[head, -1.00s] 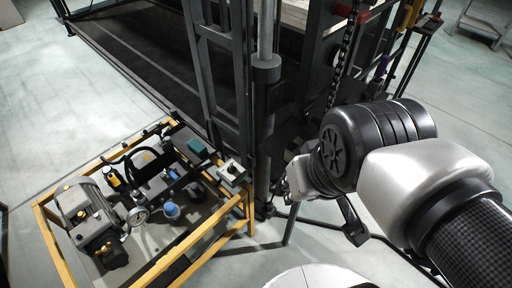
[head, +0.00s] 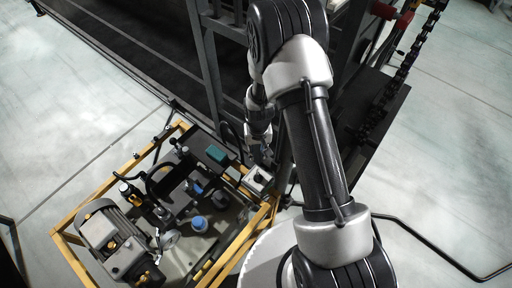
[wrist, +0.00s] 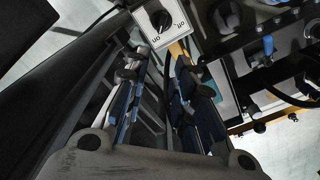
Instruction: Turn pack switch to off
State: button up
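The pack switch is a small pale box with a dark rotary knob (wrist: 160,20); its labels appear upside down in the wrist view, "on" and "off" along the near edge. I cannot tell for sure which label the knob points at. In the head view the switch box (head: 257,179) sits at the right corner of the yellow-framed pump unit. My gripper (wrist: 160,70) is open and empty, its two fingers apart, with the switch just beyond the fingertips. In the head view my gripper (head: 263,150) is beside the box, partly hidden by my arm.
The yellow frame (head: 190,133) holds a motor (head: 108,238), a gauge, blue caps (head: 199,223) and a teal block (head: 216,153). Dark kiln-car posts (head: 208,70) stand close behind the switch. A chain (head: 405,70) hangs at right. Open floor lies left.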

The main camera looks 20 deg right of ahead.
send_over(258, 175)
jog(key=shift+g, duration=0.3)
notch_tip(258, 175, down, 7)
jog(key=shift+s+f+p, duration=0.1)
jog(key=shift+f+p, duration=0.05)
jog(key=shift+p, duration=0.15)
jog(key=shift+f+b, duration=2.35)
jog(key=shift+f, duration=1.4)
jog(key=shift+f, duration=0.15)
